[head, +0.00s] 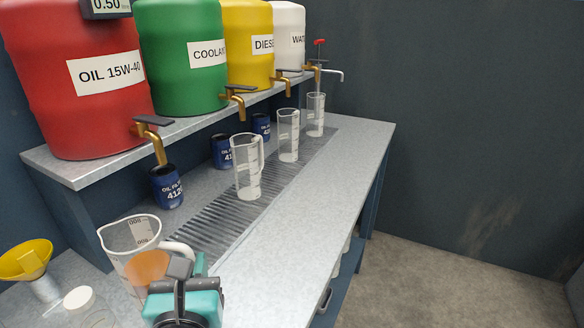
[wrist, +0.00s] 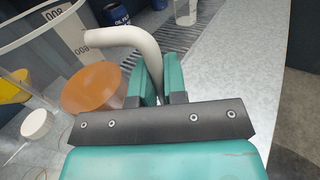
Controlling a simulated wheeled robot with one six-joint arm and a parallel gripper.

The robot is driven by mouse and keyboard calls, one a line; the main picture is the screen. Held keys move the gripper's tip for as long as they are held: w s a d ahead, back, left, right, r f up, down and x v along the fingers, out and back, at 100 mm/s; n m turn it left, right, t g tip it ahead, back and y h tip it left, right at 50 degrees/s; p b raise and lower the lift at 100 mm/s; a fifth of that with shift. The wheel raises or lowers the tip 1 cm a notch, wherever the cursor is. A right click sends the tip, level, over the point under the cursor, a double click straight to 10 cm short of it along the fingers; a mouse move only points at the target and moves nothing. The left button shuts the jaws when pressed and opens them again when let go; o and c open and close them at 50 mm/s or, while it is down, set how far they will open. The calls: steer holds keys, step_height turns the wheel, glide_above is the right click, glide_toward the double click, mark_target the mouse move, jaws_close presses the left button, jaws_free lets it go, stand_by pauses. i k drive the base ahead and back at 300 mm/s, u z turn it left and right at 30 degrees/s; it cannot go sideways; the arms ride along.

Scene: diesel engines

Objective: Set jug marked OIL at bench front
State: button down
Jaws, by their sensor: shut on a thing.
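A large clear measuring jug (head: 118,238) with a white handle (head: 178,248) stands in the lower left of the head view. Amber liquid (head: 147,268) shows inside it. My gripper (head: 188,266) is shut on the handle, at the jug's right side. The wrist view shows the white handle (wrist: 120,38) running down between my teal fingers (wrist: 160,85), with the amber liquid (wrist: 95,88) to the left. I see scale marks on the jug but no OIL mark. The grey bench (head: 285,235) runs away to the upper right; I cannot tell whether the jug's base touches it.
Three clear jugs (head: 248,170) stand in a row along the ribbed drain strip (head: 215,222). Blue oil filters (head: 167,187) sit below the shelf of drums. A brass tap (head: 155,140) hangs from the red oil drum (head: 75,75). A yellow funnel (head: 25,262) and white-capped jar (head: 80,300) are at left. The bench's right strip is clear.

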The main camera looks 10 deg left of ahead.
mark_target(313, 224)
steer(key=k, duration=0.65)
steer(key=z, duration=0.55)
steer(key=i, duration=1.3)
steer(key=u, duration=0.15)
